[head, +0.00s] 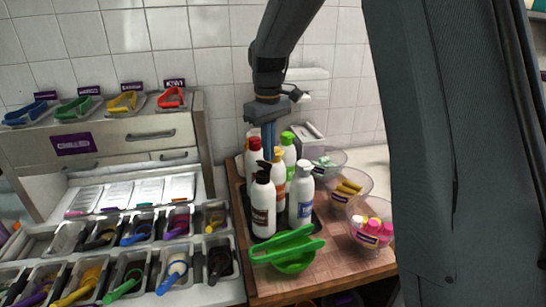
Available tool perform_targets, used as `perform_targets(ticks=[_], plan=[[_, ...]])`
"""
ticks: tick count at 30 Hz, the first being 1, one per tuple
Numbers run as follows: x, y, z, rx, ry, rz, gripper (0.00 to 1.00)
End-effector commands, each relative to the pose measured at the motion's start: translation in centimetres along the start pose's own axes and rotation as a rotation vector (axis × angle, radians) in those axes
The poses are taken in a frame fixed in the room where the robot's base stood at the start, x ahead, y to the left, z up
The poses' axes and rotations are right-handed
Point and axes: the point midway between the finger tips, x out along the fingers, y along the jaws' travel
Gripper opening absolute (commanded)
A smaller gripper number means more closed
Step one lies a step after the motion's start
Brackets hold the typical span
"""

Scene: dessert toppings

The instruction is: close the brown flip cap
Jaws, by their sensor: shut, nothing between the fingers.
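A white bottle with a brown label (263,203) stands at the front left of a group of bottles on a dark tray. Its very dark brown flip cap (263,173) is on top; a dark piece sticks up there, but the lid's exact angle is too small to tell. My gripper (269,147) points straight down from above, with its blue fingers together and empty. The fingertips are close above and behind the dark cap, among the bottle tops. I cannot tell whether they touch a cap.
A red-capped bottle (254,148), a green-capped bottle (288,150) and a blue-labelled bottle (301,198) crowd around. A green tool (287,247) lies in front. Clear bowls, one with pink items (371,233), stand to the right. Topping bins fill the left counter.

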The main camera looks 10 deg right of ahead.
Motion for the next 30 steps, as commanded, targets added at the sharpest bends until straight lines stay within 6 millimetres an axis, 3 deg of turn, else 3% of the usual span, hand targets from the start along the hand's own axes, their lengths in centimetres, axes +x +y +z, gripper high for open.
perform_targets(ticks=[15, 20, 30], plan=[[0.3, -3.2, 0.8, -0.002, 0.000, 0.000, 0.00], [0.2, -3.3, 0.8, -0.001, 0.001, 0.000, 0.00], [-3.2, -3.2, 0.8, 0.000, 0.002, 0.001, 0.00]])
